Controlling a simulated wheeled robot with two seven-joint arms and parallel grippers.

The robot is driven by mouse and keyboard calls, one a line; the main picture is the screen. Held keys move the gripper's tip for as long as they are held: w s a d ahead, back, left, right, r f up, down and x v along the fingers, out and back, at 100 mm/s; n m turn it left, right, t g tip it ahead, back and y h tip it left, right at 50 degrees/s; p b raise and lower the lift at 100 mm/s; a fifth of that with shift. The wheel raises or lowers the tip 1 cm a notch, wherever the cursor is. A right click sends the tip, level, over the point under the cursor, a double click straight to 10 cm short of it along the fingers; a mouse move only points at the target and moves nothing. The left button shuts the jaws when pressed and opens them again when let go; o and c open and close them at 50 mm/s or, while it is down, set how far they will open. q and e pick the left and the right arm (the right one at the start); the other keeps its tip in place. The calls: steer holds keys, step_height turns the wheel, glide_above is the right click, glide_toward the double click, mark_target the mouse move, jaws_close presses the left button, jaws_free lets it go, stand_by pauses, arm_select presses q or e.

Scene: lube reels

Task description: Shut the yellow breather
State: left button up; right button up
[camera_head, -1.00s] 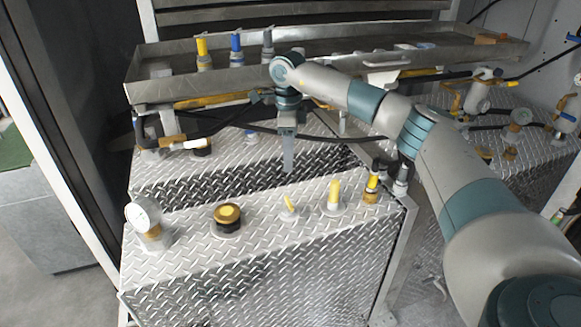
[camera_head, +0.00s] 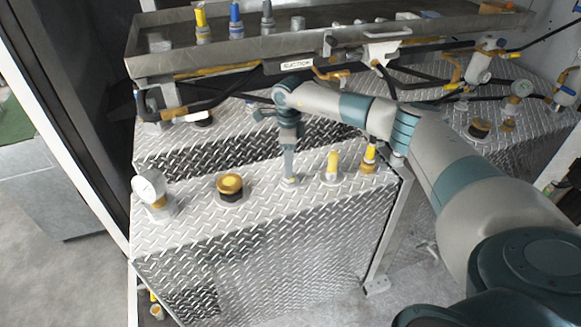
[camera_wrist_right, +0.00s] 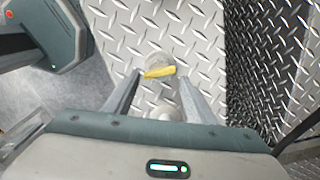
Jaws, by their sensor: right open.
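The yellow breather stands on the diamond-plate tank top. In the right wrist view its yellow tilted piece (camera_wrist_right: 160,72) sits on a round grey base. In the head view the gripper hides most of it, and its pale base (camera_head: 289,184) shows below the fingers. My right gripper (camera_head: 289,176) points down at it. In the right wrist view the two open fingers (camera_wrist_right: 160,80) stand on either side of the yellow piece. I cannot tell whether they touch it. My left gripper is not in view.
An upright yellow fitting (camera_head: 333,162) and a yellow-and-brass fitting (camera_head: 370,155) stand close to the right.

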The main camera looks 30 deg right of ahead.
steer(key=shift+f+p, duration=0.55)
steer(key=shift+f, duration=1.65)
steer(key=shift+c, duration=0.4)
steer(key=c, duration=0.6)
